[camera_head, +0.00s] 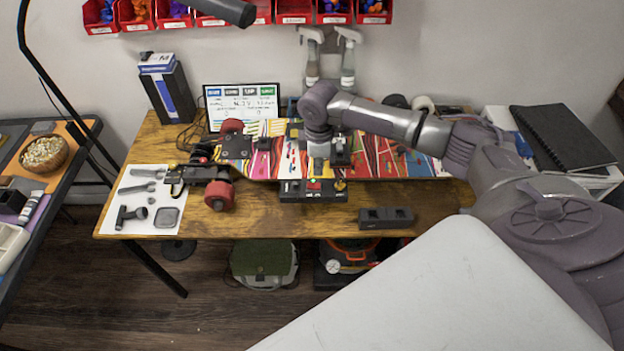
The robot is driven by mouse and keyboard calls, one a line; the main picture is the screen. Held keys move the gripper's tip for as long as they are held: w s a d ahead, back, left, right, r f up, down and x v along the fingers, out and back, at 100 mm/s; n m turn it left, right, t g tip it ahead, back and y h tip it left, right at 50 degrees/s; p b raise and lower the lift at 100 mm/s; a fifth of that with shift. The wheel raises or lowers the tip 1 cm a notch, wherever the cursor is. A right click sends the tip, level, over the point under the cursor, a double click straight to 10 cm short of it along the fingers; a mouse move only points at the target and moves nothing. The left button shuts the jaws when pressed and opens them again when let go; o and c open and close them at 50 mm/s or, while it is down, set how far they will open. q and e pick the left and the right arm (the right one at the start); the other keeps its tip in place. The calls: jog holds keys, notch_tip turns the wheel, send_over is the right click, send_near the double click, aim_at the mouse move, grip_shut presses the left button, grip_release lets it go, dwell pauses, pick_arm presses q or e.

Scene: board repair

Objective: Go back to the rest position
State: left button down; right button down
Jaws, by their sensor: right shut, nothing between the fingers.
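My right arm reaches in from the right across the back of the workbench (150,150). My right gripper (317,168) points down over the middle of the colourful skateboard deck (385,150), just above a dark block with a red button (313,184). It is shut with nothing between its fingers. Whether its tips touch the deck or block cannot be told. My left gripper is not in view.
Red wheels (219,195) and a truck sit at the deck's left end. A tool sheet (143,203) lies at the left, a dark block (385,217) at the front. Behind stand a screen (241,103), spray bottles (348,62) and a box (167,90). A lamp head (228,10) hangs above.

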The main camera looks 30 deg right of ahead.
jog(key=shift+r+p, duration=0.75)
jog(key=shift+r, duration=0.15)
jog(key=shift+f, duration=0.1)
